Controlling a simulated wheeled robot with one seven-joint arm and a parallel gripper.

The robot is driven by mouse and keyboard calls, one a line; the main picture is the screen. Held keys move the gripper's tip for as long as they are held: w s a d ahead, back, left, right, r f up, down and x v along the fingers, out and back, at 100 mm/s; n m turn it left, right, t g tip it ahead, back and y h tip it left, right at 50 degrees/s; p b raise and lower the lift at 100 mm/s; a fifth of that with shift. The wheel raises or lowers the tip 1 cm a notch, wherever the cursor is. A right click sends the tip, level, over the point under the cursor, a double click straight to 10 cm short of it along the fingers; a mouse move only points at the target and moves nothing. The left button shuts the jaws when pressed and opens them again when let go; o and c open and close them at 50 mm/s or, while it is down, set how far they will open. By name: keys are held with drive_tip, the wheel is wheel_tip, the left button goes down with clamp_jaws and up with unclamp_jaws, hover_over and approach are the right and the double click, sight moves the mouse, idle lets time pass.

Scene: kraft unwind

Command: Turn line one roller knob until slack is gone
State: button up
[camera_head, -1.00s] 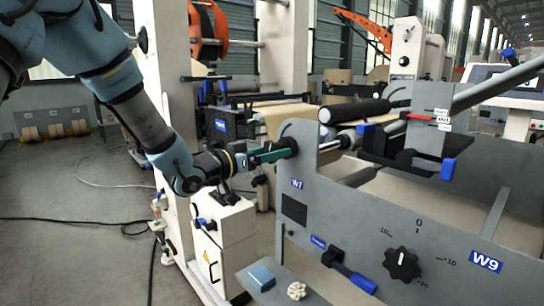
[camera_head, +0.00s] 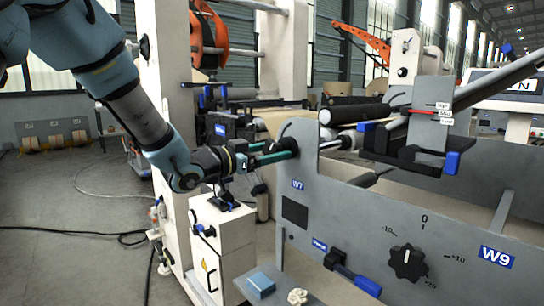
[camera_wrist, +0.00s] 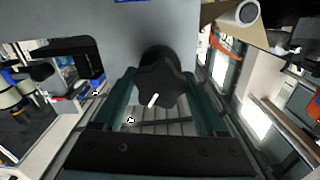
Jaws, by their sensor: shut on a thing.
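The black lobed roller knob (camera_wrist: 162,84) stands out from the grey panel in the wrist view, with a short white mark toward its lower left. In the head view its dark edge (camera_head: 291,144) shows at the upper left corner of the W7 panel (camera_head: 300,212). My gripper (camera_head: 280,153) reaches it from the left. In the wrist view the green fingers of my gripper (camera_wrist: 161,97) lie on either side of the knob, shut on it. A red pointer (camera_head: 422,112) stands near the middle label of a small gauge. The web's slack is hard to judge.
A black dial (camera_head: 407,262) and a blue-handled lever (camera_head: 352,272) sit lower on the panel. A blue block (camera_head: 261,283) and a whitish lumpy piece (camera_head: 297,297) lie on a ledge below. Black rollers (camera_head: 357,113) and a bracket stand to the right. Floor at left is mostly clear.

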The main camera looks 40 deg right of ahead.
drive_tip(key=shift+f+m+b, duration=0.1)
drive_tip(key=shift+m+b, duration=0.7)
drive_tip(key=shift+b, duration=0.3)
drive_tip(key=shift+m+b, duration=0.8)
drive_tip(key=shift+b, duration=0.15)
drive_tip(key=o, duration=1.3)
drive_tip(key=a, duration=0.7)
drive_tip(key=shift+w, duration=0.15)
